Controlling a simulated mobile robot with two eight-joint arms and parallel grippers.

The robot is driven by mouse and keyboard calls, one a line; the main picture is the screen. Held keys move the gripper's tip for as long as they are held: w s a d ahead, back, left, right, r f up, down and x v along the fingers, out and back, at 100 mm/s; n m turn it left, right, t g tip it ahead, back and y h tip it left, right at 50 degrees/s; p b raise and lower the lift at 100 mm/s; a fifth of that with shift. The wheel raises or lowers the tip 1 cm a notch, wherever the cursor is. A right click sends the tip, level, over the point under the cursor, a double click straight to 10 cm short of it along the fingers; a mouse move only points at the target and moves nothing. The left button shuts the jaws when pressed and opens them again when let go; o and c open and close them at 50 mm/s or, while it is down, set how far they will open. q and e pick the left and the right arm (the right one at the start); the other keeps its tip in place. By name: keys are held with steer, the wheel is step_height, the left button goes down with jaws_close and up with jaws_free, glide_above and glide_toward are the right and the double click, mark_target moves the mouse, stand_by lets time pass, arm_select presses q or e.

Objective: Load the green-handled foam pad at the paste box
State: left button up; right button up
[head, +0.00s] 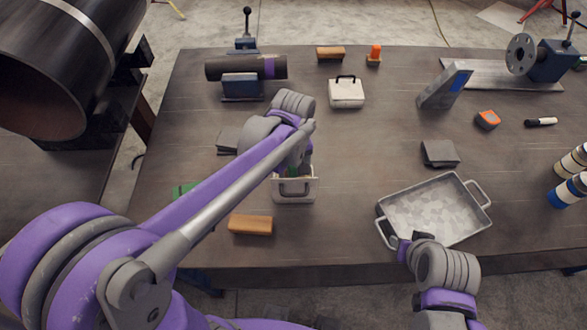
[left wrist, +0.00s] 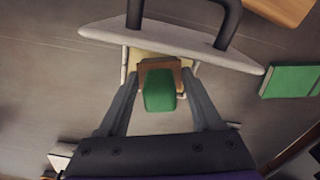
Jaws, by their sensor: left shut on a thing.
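The green-handled foam pad (left wrist: 160,90) is between my left gripper's fingers (left wrist: 158,76) in the left wrist view, with a brown part behind its green handle. The left gripper (head: 294,168) is shut on it, low over the open white paste box (head: 294,191) in the head view. The box's rim and dark handle show in the left wrist view (left wrist: 175,37), with a pale yellow inside. The pad's underside is hidden, so I cannot tell whether it touches the paste. My right gripper (head: 404,248) is at the left handle of the grey tray; its fingers are unclear.
The grey tray (head: 435,208) lies at front right. An orange-brown block (head: 250,224) lies before the paste box, and a green block (head: 184,190) to its left. A closed white box (head: 346,93) and a clamped dark pipe (head: 228,70) stand behind.

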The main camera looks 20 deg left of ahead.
arm_select(q)
steer(key=shift+s+f+b, duration=0.1)
steer(key=shift+f+b, duration=0.35)
steer(key=shift+f, duration=0.2)
arm_select(e)
steer(key=shift+s+f, duration=0.3)
steer(key=shift+f, duration=0.3)
stand_by(1.2)
arm_select(q)
steer(key=shift+r, duration=0.1)
steer(key=shift+r+p, duration=1.65)
steer(key=shift+r, duration=1.8)
arm_select(e)
steer(key=shift+w+r, duration=0.4)
steer(key=shift+r, duration=0.4)
steer(key=shift+w+r, duration=0.45)
steer(key=shift+r, duration=0.4)
steer(key=shift+w+r, duration=0.4)
steer(key=shift+r, duration=0.4)
